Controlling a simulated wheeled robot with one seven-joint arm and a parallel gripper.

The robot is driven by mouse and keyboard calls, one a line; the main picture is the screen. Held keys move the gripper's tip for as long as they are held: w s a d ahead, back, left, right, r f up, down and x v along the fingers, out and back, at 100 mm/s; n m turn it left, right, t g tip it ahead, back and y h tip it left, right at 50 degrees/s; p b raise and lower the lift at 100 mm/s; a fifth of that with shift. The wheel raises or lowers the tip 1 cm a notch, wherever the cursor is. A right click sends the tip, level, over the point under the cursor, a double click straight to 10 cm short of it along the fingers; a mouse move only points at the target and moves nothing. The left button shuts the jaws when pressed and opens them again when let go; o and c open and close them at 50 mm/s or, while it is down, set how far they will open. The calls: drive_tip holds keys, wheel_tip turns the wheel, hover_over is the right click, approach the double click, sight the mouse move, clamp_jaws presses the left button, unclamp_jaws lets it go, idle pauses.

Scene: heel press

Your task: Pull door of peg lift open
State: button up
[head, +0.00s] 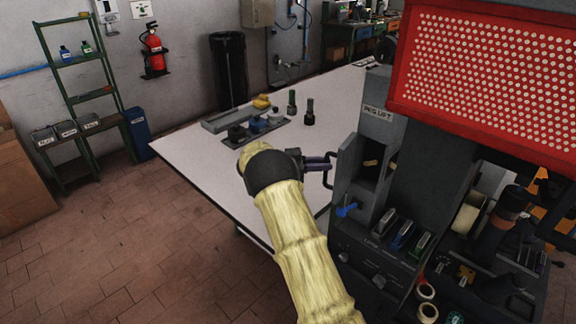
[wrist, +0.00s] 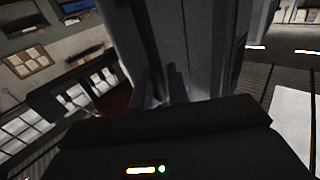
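The peg lift (head: 376,112) is a dark grey housing with a label, at the right of the white table in the head view. Its grey door (head: 346,165) stands out to the left, and the opening beside it shows a dark inside with a small yellow piece (head: 370,162). A dark bar handle (head: 328,178) is on the door's left side. My gripper (head: 329,162) reaches the handle from the left, its fingertips at the upper part of the bar. In the wrist view the two fingers (wrist: 162,86) point at a dark grey surface; whether they close on the bar is hidden.
A red perforated panel (head: 485,85) overhangs at the upper right. A blue knob (head: 347,210) and a row of switches (head: 402,236) sit below the opening. Dark and green bottles and a grey tray (head: 232,118) stand farther back on the table. The table's left front is clear.

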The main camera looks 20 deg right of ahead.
drive_tip(key=b+v, duration=0.3)
drive_tip(key=v, duration=1.2)
drive_tip(key=shift+a, duration=0.45)
drive_tip(key=shift+d, duration=0.1)
drive_tip(key=w+d+r+n+t+y, duration=0.25)
drive_tip(key=w+r+n+t, duration=0.25)
drive_tip(key=t, duration=0.4)
drive_tip(key=w+d+r+n+t+y, duration=0.1)
drive_tip(key=w+d+r+n+t, duration=0.3)
drive_tip(key=t, duration=0.4)
drive_tip(key=s+a+f+n+g+y, duration=0.1)
drive_tip(key=s+a+f+n+y, duration=0.35)
drive_tip(key=s+y, duration=0.3)
drive_tip(key=s+a+f+n+g+y, duration=0.1)
drive_tip(key=s+a+f+n+y, duration=0.3)
drive_tip(key=s+n+y, duration=0.3)
drive_tip(key=s+f+g, duration=0.4)
drive_tip(key=s, duration=0.9)
drive_tip(key=s+d+f+g, duration=0.1)
drive_tip(key=s+f+g, duration=0.3)
drive_tip(key=s, duration=0.9)
drive_tip(key=shift+f+h, duration=0.3)
drive_tip(key=shift+f, duration=0.25)
